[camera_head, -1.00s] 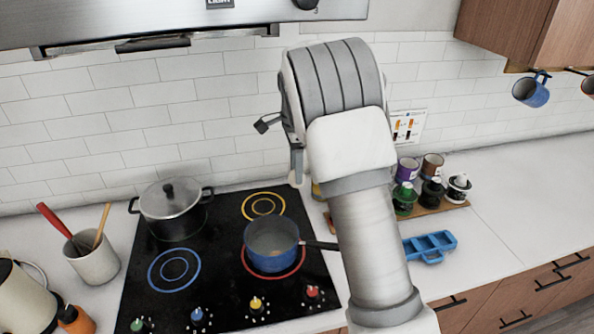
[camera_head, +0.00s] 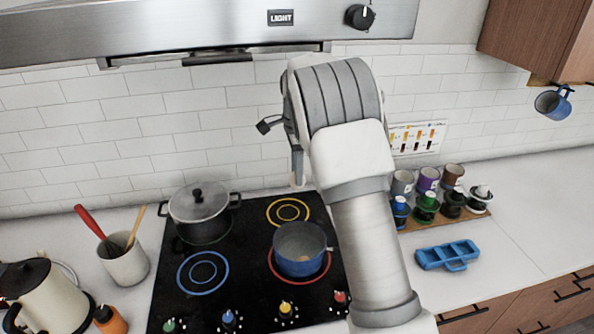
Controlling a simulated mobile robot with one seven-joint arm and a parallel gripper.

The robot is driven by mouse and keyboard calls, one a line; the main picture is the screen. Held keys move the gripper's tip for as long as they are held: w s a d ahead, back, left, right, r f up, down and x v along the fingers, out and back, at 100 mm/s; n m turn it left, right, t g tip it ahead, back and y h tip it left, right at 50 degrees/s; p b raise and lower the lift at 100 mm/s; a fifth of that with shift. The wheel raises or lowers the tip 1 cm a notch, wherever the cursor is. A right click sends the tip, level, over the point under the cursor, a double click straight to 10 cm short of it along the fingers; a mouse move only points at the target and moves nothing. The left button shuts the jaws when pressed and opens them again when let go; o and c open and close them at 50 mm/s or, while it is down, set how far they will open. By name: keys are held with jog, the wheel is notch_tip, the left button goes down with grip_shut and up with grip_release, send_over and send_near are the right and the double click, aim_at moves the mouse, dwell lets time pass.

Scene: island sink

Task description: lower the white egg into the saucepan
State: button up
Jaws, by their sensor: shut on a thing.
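The blue saucepan (camera_head: 299,262) stands upright on the red-ringed burner at the front right of the black cooktop. It has no lid, and my arm covers its handle side. My gripper (camera_head: 297,168) is above and behind the saucepan in the picture, apart from it. Only one edge of the gripper shows beside my arm, pointing down. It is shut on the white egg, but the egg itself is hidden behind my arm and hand.
A lidded pot (camera_head: 202,216) stands at the cooktop's back left. A utensil crock (camera_head: 124,266) and kettle (camera_head: 50,300) stand to the left. Several small jars (camera_head: 427,207) and a blue tray (camera_head: 447,255) are to the right. The range hood (camera_head: 180,35) hangs above.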

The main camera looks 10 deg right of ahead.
notch_tip(320, 180, down, 10)
jog(key=b, duration=0.3)
jog(key=shift+b, duration=0.3)
jog(key=shift+f, duration=0.1)
dwell(0.5)
notch_tip(320, 180, down, 10)
jog(key=b, duration=0.6)
dwell(1.2)
jog(key=shift+f+b, duration=1.55)
jog(key=shift+f, duration=1.05)
dwell(1.4)
